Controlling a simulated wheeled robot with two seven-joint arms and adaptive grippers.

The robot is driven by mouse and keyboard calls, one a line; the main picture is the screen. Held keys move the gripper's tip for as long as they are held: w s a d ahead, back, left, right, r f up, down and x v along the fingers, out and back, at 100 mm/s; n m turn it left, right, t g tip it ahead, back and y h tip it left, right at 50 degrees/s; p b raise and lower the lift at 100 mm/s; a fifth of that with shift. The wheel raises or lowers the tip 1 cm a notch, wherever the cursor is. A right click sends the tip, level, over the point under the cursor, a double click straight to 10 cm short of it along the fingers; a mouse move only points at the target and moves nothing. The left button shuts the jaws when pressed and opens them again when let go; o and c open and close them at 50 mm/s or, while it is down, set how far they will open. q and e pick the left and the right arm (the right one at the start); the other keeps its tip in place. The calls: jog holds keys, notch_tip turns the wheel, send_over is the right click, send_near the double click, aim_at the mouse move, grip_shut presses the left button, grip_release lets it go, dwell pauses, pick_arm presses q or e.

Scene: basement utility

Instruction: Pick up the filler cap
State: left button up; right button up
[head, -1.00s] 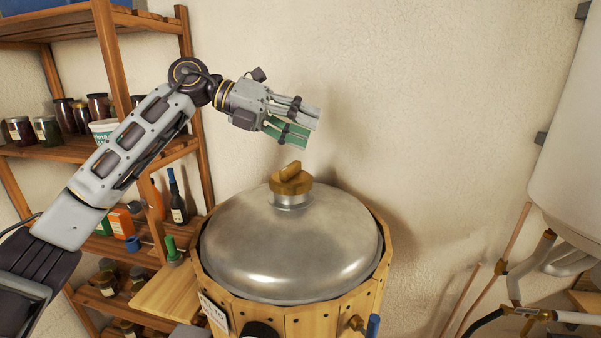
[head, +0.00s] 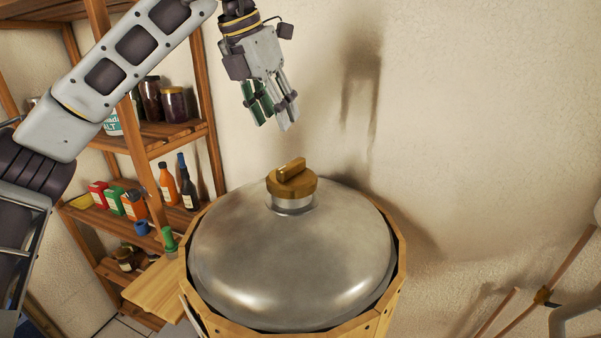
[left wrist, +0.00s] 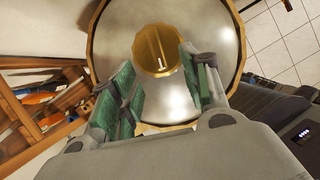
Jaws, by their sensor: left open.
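The filler cap (head: 291,181) is a brass-coloured round cap with a raised bar handle. It sits on the short neck at the top of a domed metal tank (head: 300,255). My left gripper (head: 274,122) is above the cap and slightly to its left in the head view, fingers pointing down, open and empty. In the left wrist view the cap (left wrist: 158,50) shows beyond and between the open fingertips (left wrist: 160,85), apart from them. The right gripper is not in view.
Wooden slats surround the tank. A wooden shelf (head: 165,140) with jars and bottles stands at left. A small wooden ledge (head: 157,288) with a green-topped item adjoins the tank. Copper pipes (head: 550,275) run at right. The wall behind is bare.

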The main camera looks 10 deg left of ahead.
pick_arm(q)
jog(key=shift+a+r, duration=0.1)
jog(key=shift+a, duration=0.15)
jog(key=p, duration=0.1)
send_over(290, 163)
jog(key=s, duration=0.2)
jog(key=shift+w+a+f, duration=0.1)
jog(key=shift+a+f, duration=0.05)
jog(key=shift+f, duration=1.15)
jog(key=shift+a+f, duration=0.15)
jog(key=shift+f, duration=1.2)
jog(key=shift+w+a+f, duration=0.1)
jog(key=shift+a+f, duration=0.05)
jog(key=shift+f, duration=1.15)
jog(key=shift+f, duration=0.1)
jog(key=shift+p+x, duration=0.75)
jog(key=shift+x, duration=0.4)
jog(key=shift+p+x, duration=0.3)
jog(key=shift+x, duration=1.05)
jog(key=shift+s, duration=0.15)
